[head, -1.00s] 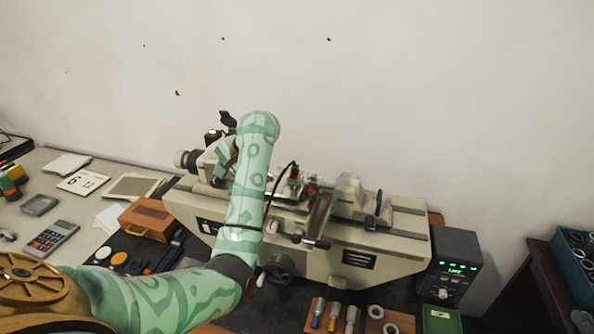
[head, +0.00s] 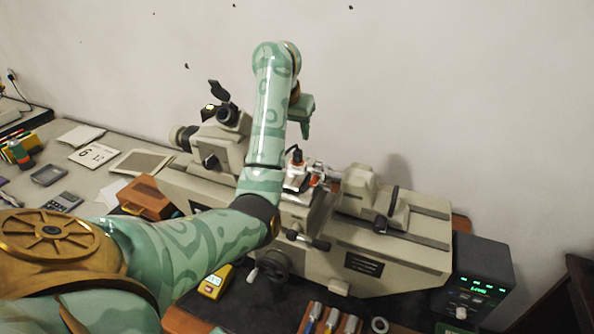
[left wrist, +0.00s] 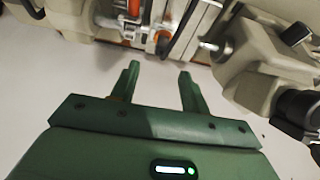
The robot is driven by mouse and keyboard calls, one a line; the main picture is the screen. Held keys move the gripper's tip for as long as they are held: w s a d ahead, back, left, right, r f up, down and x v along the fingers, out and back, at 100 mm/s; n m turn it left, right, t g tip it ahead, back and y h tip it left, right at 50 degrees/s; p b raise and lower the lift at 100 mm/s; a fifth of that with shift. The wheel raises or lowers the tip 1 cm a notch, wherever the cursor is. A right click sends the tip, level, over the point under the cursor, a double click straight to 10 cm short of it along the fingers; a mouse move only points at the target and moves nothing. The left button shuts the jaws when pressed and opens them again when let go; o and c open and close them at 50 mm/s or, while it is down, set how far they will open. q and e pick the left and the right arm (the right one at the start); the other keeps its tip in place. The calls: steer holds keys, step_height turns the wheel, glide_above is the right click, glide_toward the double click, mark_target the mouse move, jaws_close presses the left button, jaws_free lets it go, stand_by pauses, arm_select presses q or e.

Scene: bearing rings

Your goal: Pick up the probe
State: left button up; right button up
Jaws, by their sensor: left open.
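A long beige measuring machine (head: 370,262) stands against the wall. On its middle carriage is a small silver fitting with orange parts (head: 316,178), with a black cable beside it; I cannot tell for certain whether this is the probe. The fitting also shows at the top of the left wrist view (left wrist: 160,38). My left gripper (head: 305,132) is green and hangs above the carriage, apart from the fitting. In the left wrist view its two fingers (left wrist: 158,72) are spread with nothing between them. My right gripper is out of sight.
A wooden block with several coloured-handled tools (head: 330,320) lies in front of the machine. A display box (head: 475,280) stands at the right. A yellow device (head: 214,282) and an orange-brown case (head: 146,198) lie at the left. Free air surrounds the gripper.

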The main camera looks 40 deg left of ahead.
mark_target(298, 151)
arm_select(q)
steer(key=x, duration=0.2)
steer(key=w+x, duration=0.1)
steer(key=x, duration=0.2)
steer(key=shift+d+r+b, duration=0.15)
steer(key=shift+b, duration=0.2)
steer(key=shift+s, duration=0.15)
steer(key=x, duration=0.5)
steer(key=shift+s+a, duration=0.35)
steer(key=shift+w+f, duration=0.1)
steer(key=shift+f, duration=0.1)
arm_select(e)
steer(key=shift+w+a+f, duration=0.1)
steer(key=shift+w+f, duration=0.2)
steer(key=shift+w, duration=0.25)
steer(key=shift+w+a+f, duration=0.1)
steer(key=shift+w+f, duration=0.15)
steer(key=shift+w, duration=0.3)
